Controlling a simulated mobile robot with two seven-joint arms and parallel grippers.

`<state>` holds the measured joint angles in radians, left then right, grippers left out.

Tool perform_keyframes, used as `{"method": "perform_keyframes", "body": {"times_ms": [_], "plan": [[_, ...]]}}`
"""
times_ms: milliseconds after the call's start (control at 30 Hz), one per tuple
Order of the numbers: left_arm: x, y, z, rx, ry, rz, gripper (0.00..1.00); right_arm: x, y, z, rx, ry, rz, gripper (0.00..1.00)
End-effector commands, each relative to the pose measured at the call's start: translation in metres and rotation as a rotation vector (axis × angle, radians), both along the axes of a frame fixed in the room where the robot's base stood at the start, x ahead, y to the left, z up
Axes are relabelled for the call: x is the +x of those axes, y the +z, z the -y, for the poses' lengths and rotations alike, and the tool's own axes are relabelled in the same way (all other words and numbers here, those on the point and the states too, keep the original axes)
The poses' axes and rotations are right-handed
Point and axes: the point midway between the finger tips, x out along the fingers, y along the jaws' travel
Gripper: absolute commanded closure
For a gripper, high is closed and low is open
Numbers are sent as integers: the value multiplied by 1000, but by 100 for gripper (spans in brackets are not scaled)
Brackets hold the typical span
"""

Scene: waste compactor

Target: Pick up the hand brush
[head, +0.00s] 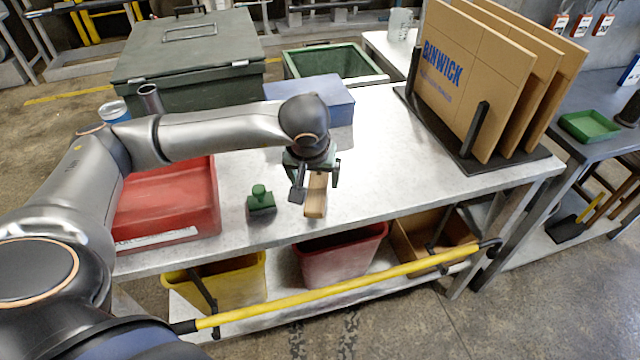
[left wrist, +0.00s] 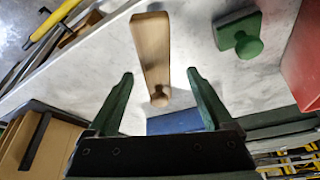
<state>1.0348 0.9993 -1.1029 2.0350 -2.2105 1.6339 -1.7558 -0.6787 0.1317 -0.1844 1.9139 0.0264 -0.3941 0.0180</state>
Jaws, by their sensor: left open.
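The hand brush (head: 316,198) appears as a pale wooden piece on the grey metal table, partly hidden by my left gripper in the head view. In the left wrist view the brush (left wrist: 152,48) is a wooden bar, wide at the far end and narrowing to a rounded end with a dark spot. No bristles show. My left gripper (head: 317,180) is over the brush, pointing down and open. In the left wrist view the narrow end lies between the lines of the open green fingers (left wrist: 160,78); no contact is visible. My right gripper is not in view.
A green knobbed block (head: 261,201) stands just left of the brush. A red tray (head: 190,205) is farther left, a blue box (head: 325,92) behind. A rack of cardboard sheets (head: 480,80) stands at the right. A yellow bar (head: 340,286) runs along the front. The table's middle right is clear.

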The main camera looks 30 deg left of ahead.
Motion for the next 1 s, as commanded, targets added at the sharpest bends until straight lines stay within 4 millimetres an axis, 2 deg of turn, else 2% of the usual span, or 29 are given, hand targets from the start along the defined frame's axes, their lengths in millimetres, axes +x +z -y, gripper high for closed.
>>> {"method": "perform_keyframes", "body": {"times_ms": [167, 400, 533, 733, 1000], "plan": [[5, -13, -1, 0, -1, -3, 15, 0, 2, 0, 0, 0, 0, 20], [18, -46, -4, -1, 1, -4, 15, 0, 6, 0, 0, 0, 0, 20], [21, -53, -6, 0, 0, -1, 15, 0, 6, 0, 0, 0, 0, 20], [21, -53, -6, -1, 0, 0, 15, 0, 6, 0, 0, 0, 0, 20], [21, -53, -6, -1, 0, 0, 44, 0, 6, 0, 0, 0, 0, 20]]}}
